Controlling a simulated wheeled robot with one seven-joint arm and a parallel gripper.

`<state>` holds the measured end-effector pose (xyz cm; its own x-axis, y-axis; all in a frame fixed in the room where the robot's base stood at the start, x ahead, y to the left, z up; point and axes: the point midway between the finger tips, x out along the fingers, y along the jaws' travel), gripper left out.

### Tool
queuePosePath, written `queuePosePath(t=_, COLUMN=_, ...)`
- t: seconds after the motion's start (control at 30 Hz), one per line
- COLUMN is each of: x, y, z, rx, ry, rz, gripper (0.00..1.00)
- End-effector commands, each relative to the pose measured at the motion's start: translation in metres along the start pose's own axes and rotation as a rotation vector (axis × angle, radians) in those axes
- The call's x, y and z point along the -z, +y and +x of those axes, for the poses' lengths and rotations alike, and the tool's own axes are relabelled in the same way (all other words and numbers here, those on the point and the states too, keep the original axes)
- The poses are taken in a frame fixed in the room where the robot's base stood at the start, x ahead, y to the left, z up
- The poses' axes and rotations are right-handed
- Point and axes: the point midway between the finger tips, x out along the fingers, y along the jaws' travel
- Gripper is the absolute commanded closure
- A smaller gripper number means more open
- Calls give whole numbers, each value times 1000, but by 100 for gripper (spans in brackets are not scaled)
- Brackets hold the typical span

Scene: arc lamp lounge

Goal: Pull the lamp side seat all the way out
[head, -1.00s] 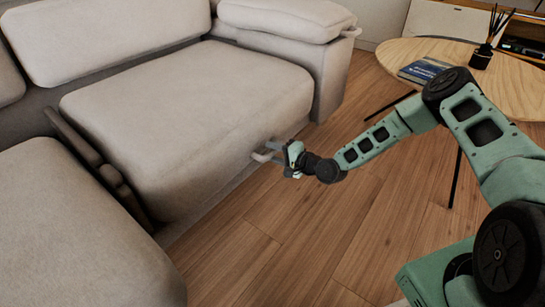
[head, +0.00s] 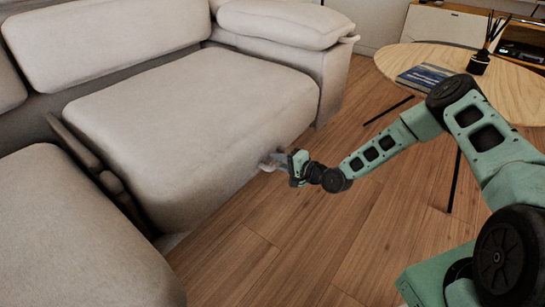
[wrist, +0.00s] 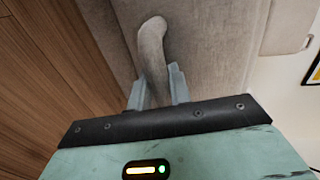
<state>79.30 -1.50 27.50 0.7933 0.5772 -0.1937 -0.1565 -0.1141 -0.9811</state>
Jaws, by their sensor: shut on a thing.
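The seat (head: 190,125) is a wide grey-beige cushion in the middle of the sofa in the head view. A pale handle (head: 268,166) sticks out low on its front face. My gripper (head: 279,161) is shut on this handle, beside the seat's front. In the wrist view the handle (wrist: 152,48) runs as a curved grey bar between the two fingers. The seat fabric (wrist: 205,45) lies behind it. The handle's gripped part is partly hidden by the fingers.
A round wooden table (head: 500,88) stands at the upper right, with a book (head: 424,77) and a dark reed diffuser (head: 479,63) on it. Another sofa cushion (head: 70,235) is at the lower left. Wood floor (head: 260,250) in front of the seat is clear.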

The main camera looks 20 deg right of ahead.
Motion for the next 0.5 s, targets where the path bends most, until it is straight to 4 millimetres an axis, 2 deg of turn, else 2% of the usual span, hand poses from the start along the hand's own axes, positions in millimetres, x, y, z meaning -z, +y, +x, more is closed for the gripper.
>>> queuePosePath(t=0.03, x=1, y=0, z=-15, rx=-5, ry=2, rz=4, gripper=100)
queuePosePath(t=0.3, x=1, y=14, z=-89, rx=-5, ry=3, rz=4, gripper=100)
queuePosePath(t=0.5, x=0, y=25, z=-135, rx=-5, ry=2, rz=4, gripper=100)
